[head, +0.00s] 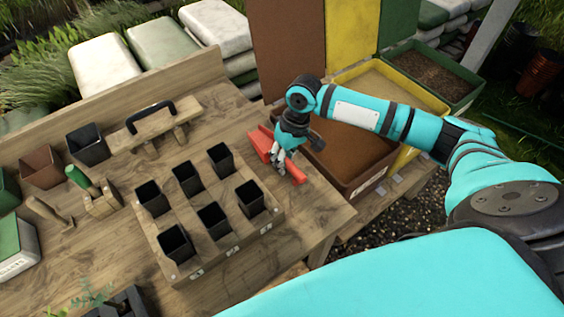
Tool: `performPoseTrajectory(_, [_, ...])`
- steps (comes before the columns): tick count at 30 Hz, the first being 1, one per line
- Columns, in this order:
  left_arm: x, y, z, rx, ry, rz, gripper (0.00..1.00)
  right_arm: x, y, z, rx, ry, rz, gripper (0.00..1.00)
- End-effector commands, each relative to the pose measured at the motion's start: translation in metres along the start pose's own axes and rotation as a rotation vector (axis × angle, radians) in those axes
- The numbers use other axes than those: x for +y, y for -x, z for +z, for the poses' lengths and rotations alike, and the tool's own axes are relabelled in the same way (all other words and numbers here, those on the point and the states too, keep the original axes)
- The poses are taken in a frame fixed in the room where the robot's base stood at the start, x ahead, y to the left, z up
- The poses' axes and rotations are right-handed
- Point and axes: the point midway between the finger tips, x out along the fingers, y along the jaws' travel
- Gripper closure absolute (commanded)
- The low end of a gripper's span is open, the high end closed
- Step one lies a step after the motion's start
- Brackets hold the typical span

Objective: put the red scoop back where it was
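The red scoop (264,144) is at the right edge of the wooden bench in the head view, beside the crate of brown soil. My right gripper (279,165) points down over its middle, with red showing on both sides of the fingers. The fingers cover part of the scoop and look close together. At this size I cannot tell if they are closed on it, or if the scoop rests on the bench or is slightly raised. My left gripper is not in view.
A wooden rack (222,247) with several black pots stands left of the scoop. The brown crate (371,180) is close on the right, with yellow and green crates beyond. A wooden tool with a dark handle (150,116) and small pots (42,167) are further left.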

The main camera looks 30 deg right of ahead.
Motion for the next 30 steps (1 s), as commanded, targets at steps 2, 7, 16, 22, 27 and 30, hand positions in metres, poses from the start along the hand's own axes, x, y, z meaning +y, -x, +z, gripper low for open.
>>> performPoseTrajectory(2, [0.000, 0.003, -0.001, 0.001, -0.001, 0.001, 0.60, 0.002, -0.008, 0.000, 0.000, 0.001, 0.000, 1.00])
performPoseTrajectory(7, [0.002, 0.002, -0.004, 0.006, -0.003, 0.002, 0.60, 0.003, -0.010, 0.000, 0.002, 0.002, 0.000, 1.00])
performPoseTrajectory(16, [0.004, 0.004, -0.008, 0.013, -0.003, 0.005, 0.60, 0.004, -0.016, 0.000, 0.000, 0.000, 0.000, 1.00])
performPoseTrajectory(22, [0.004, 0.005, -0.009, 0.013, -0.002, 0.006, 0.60, 0.005, -0.022, 0.001, 0.000, 0.000, 0.000, 1.00])
performPoseTrajectory(27, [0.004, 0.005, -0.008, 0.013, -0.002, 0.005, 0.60, 0.006, -0.022, 0.001, 0.000, 0.001, 0.000, 0.89])
performPoseTrajectory(30, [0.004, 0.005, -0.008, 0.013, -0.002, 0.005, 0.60, 0.006, -0.022, 0.001, 0.000, 0.001, 0.000, 0.76])
